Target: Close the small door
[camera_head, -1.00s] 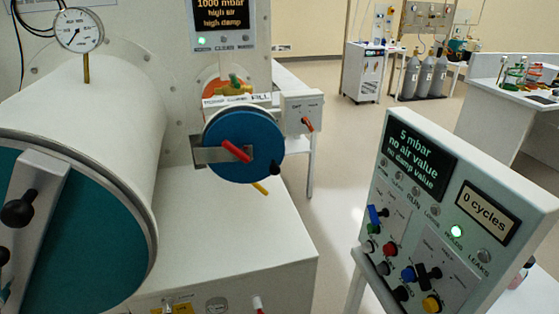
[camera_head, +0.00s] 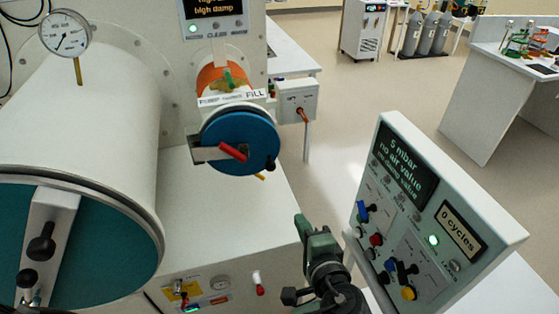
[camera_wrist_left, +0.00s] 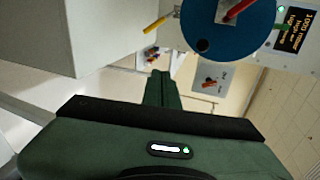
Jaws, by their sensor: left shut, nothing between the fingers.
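The small door is a round blue disc (camera_head: 240,142) on the front of the small port, with a metal bar across its left side and a red handle (camera_head: 233,152). I cannot tell whether it is fully seated. It also shows at the top of the left wrist view (camera_wrist_left: 228,28), with its red handle (camera_wrist_left: 240,9). My left gripper (camera_head: 313,228) is dark green, shut and empty. It is apart from the door, below and right of it in the head view. Its fingers (camera_wrist_left: 160,88) point toward the door area in the wrist view. My right gripper is not in view.
A large chamber with a teal door (camera_head: 100,250) stands at left. A tilted control panel (camera_head: 430,200) is close on the right of my left gripper. A switch box (camera_head: 298,101) sits right of the small door, and a yellow lever (camera_wrist_left: 155,26) below it.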

